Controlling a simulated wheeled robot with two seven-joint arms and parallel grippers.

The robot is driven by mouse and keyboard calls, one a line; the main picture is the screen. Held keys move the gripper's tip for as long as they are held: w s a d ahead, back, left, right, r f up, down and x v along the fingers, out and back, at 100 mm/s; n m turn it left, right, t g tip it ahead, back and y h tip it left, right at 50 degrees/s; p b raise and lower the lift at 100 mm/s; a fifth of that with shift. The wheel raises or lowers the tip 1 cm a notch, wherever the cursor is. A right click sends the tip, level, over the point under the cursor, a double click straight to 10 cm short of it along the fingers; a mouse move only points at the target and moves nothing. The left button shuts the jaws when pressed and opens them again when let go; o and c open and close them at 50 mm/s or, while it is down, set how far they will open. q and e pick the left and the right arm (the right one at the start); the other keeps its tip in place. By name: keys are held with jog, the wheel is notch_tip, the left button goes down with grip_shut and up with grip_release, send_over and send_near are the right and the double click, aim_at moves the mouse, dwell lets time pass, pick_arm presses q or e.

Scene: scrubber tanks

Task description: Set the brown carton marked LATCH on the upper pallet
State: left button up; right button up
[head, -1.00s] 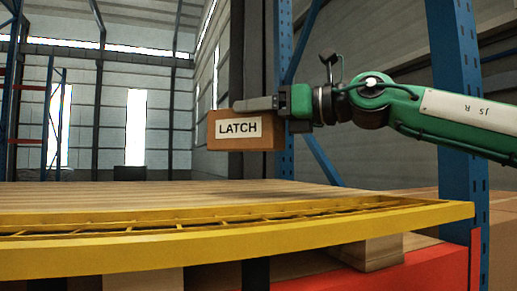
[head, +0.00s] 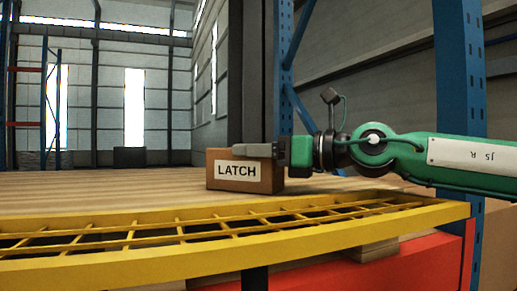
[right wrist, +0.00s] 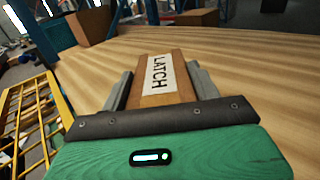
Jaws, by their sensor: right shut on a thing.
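The brown carton marked LATCH (head: 237,172) is upright at the upper pallet's wooden top (head: 90,188), its label facing me. Its underside looks level with the boards, but I cannot tell for sure whether it touches them. My right gripper (head: 258,150) reaches in from the right and is shut on the carton. In the right wrist view the carton (right wrist: 158,78) sits between the two fingers of the right gripper (right wrist: 161,88), with pale boards under and around it. My left gripper is not in view.
A yellow grid rail (head: 250,242) runs along the pallet's front edge, with a red beam (head: 420,262) below. A blue rack post (head: 460,100) stands at the right. Another brown box (right wrist: 92,25) shows in the right wrist view. The boards left of the carton are clear.

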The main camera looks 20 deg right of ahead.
jog(key=o, duration=0.7)
jog(key=shift+f, duration=0.1)
jog(key=o, duration=0.4)
jog(key=shift+o, duration=0.2)
jog(key=shift+r+p, duration=0.3)
jog(key=b+v, duration=0.3)
jog(key=v, duration=0.2)
jog(key=b+v, duration=0.3)
jog(key=v, duration=0.2)
jog(key=shift+s+f, duration=0.15)
jog(key=shift+f, duration=0.05)
jog(key=shift+b+v, duration=0.3)
jog(key=shift+v, duration=0.7)
